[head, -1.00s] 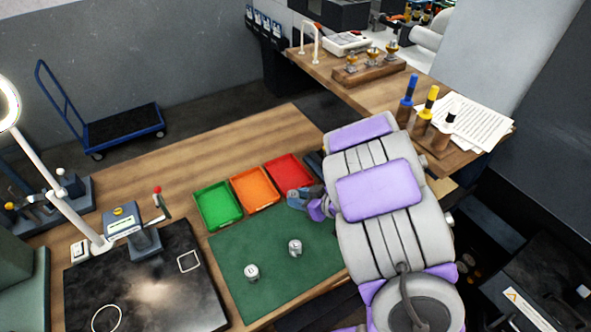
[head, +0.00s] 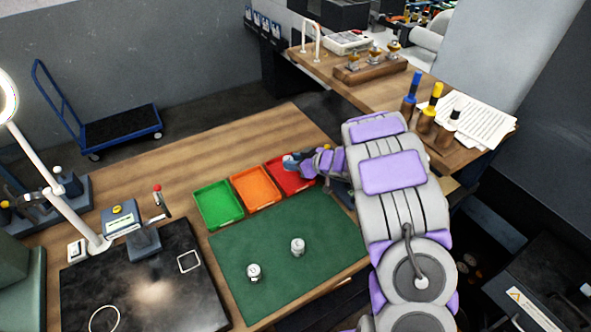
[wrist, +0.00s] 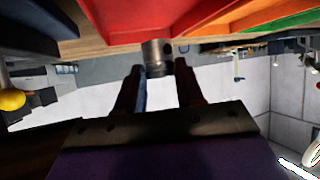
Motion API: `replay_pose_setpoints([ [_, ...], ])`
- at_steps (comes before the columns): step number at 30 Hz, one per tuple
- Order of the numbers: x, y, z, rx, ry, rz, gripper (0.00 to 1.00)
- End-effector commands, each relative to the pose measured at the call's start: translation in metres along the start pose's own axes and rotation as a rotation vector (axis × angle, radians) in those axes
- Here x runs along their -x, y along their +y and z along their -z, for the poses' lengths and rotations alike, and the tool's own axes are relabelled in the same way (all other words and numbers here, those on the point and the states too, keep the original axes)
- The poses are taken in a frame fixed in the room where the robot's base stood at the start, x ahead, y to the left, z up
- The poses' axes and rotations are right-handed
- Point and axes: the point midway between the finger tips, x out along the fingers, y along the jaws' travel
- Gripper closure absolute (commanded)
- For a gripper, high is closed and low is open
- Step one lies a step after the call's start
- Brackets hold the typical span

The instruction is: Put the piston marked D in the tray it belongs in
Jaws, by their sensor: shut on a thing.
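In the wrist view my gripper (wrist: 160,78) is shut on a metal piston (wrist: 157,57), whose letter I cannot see. The red tray (wrist: 130,22) is close by it there, with the picture upside down. Two more silver pistons stand upright on the green mat, a left one (head: 254,272) and a right one (head: 298,247). Their top marks are too small to read surely. An orange tray (head: 253,207) and a green tray (head: 219,222) stand left of the red one.
The green mat (head: 330,250) is mostly bare. A black plate (head: 110,290) with a lamp (head: 75,205) and small devices is at the left. The wood behind the trays is clear.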

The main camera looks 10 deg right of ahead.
Motion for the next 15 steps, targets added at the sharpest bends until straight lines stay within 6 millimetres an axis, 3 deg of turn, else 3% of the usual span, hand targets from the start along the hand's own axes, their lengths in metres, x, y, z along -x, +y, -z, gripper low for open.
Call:
replay_pose_setpoints([
  [8, -0.015, 0.003, -0.032, -0.006, 0.001, 0.002, 1.0],
  [15, -0.015, 0.002, -0.032, -0.003, 0.0, 0.001, 1.0],
])
